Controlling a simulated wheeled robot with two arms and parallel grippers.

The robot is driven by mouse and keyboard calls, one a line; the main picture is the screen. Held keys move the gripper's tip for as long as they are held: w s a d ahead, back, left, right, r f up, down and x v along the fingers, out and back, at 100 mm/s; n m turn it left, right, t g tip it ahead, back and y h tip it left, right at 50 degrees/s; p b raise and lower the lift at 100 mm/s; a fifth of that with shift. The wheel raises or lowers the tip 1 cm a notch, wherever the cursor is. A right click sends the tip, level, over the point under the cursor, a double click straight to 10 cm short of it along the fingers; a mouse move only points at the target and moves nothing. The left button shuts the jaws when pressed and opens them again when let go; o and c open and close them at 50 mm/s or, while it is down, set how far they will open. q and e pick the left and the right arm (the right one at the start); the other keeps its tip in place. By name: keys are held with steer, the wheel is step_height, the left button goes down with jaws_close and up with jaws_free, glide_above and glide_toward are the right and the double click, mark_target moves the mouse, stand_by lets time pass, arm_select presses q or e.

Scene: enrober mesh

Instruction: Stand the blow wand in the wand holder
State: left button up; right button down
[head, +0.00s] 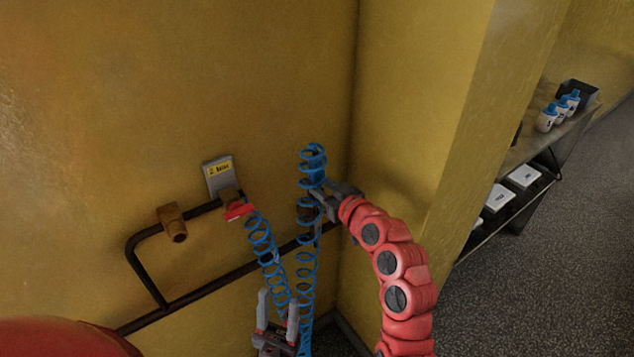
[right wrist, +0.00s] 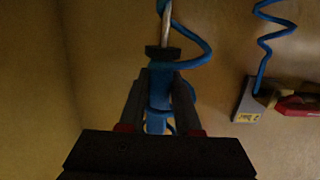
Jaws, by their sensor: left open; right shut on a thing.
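The blow wand shows in the right wrist view as a blue body (right wrist: 158,103) with a black collar and a thin metal tube. My right gripper (right wrist: 160,95) is shut on the blue body. In the head view this gripper (head: 322,197) is near the wall corner, and blue hose coils hide most of the wand. My left gripper (head: 278,308) is open, low by the hanging blue hose (head: 262,240); I cannot tell whether it touches the coils. A brown tubular fitting (head: 173,223) is on the wall at left; I cannot tell whether it is the wand holder.
A dark pipe (head: 215,285) runs along the yellow wall. A red-handled valve (head: 238,210) sits below a grey plate with a yellow label (head: 219,177). Shelves (head: 520,200) with white-and-blue bottles (head: 547,117) stand at right beyond the wall edge. The speckled floor there is clear.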

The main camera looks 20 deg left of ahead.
step_height(320, 180, down, 5)
steer(key=b, duration=0.4)
stand_by(0.3)
steer(key=c, duration=0.5)
jaws_free()
steer(key=b+v, duration=0.2)
steer(key=v, duration=1.5)
steer(key=shift+s+d, duration=0.15)
steer(key=shift+d, duration=0.05)
